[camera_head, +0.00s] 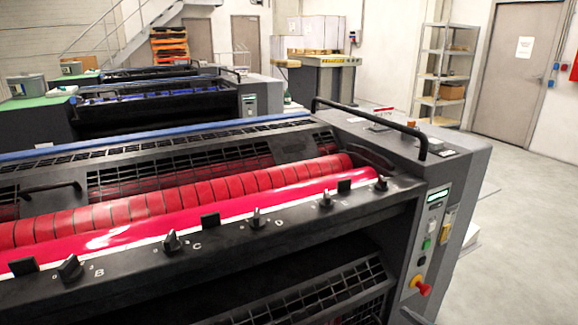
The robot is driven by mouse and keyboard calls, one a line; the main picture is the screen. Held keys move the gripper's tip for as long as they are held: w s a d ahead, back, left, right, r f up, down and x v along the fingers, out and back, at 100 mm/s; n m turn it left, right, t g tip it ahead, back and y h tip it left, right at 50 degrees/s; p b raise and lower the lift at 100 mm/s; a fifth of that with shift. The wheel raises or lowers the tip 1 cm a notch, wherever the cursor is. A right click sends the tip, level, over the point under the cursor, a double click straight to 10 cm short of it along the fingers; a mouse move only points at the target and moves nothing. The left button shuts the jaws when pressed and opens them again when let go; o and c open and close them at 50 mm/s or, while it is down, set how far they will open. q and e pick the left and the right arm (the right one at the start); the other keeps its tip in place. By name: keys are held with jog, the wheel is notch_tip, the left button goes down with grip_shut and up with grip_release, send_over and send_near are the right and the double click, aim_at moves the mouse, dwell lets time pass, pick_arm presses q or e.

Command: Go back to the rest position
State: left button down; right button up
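The near ink unit (420,165) fills the lower left and middle of the head view. Its red rollers (150,203) and a wet-looking red sheet or ink surface (130,236) run across it. Black knobs stand on the dark front rail, including one near B (70,268), one near C (171,241) and one near D (257,218). On its right end are green buttons (426,244) and a red emergency knob (422,286) on a yellow base. Neither of my grippers shows in the head view.
Another ink unit with blue rollers (150,95) stands behind the near one. Open grey floor (520,240) lies to the right. A metal shelf (443,75) and a grey door (515,75) stand at the back right. A staircase (140,35) is at the back left.

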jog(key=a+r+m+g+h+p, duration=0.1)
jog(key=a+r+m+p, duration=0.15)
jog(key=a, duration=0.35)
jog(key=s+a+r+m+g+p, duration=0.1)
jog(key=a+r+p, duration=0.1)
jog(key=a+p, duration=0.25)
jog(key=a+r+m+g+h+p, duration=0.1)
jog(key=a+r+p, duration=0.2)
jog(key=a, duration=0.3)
pick_arm(q)
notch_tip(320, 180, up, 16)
jog(key=p, duration=0.3)
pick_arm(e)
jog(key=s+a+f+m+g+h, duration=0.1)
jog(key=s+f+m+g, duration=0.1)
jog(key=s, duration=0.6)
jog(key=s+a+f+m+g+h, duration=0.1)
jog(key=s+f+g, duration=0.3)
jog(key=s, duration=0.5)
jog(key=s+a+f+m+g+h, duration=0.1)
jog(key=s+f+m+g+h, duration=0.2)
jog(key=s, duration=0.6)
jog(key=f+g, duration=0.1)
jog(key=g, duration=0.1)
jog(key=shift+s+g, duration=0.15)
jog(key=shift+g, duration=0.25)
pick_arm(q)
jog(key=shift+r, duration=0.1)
